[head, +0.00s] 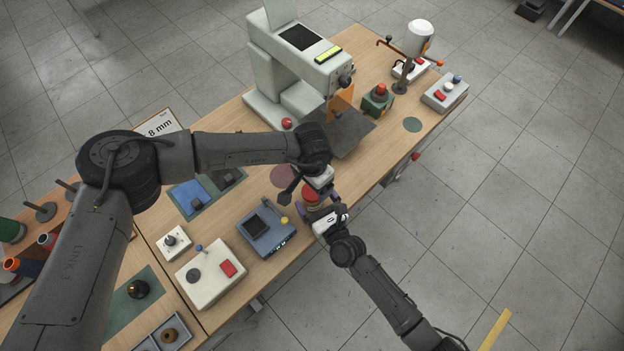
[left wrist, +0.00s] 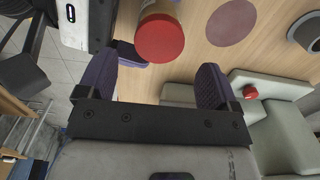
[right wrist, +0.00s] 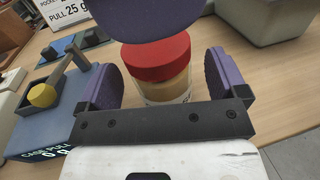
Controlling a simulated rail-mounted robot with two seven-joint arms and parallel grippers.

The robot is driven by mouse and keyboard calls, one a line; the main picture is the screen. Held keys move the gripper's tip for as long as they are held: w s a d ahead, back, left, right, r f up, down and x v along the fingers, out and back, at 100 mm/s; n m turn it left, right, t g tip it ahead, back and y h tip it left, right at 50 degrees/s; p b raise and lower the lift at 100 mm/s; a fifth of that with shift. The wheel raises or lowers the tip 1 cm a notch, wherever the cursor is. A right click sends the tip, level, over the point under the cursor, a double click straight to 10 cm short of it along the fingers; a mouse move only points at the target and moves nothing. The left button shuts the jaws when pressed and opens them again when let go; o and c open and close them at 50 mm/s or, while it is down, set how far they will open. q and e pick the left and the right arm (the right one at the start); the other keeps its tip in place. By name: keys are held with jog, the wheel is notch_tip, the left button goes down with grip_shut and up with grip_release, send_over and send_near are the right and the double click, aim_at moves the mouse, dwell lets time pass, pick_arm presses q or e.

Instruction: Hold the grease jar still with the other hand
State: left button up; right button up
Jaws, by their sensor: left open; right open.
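The grease jar (head: 311,193) has a red lid and tan contents and stands on the wooden table, partly hidden by my grippers. In the right wrist view the jar (right wrist: 165,90) stands between the two purple fingers of my right gripper (right wrist: 165,84), with gaps on both sides. A purple finger of my left gripper also crosses the top of the right wrist view, over the lid.
A pinkish disc mark (head: 283,176) lies on the table beside the jar. A blue device with a yellow knob (head: 265,230) stands left of my right gripper. A large pale machine (head: 285,75) stands behind. The table's front edge runs close to the jar.

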jog(key=v, duration=1.3)
jog(key=shift+s+d, duration=0.2)
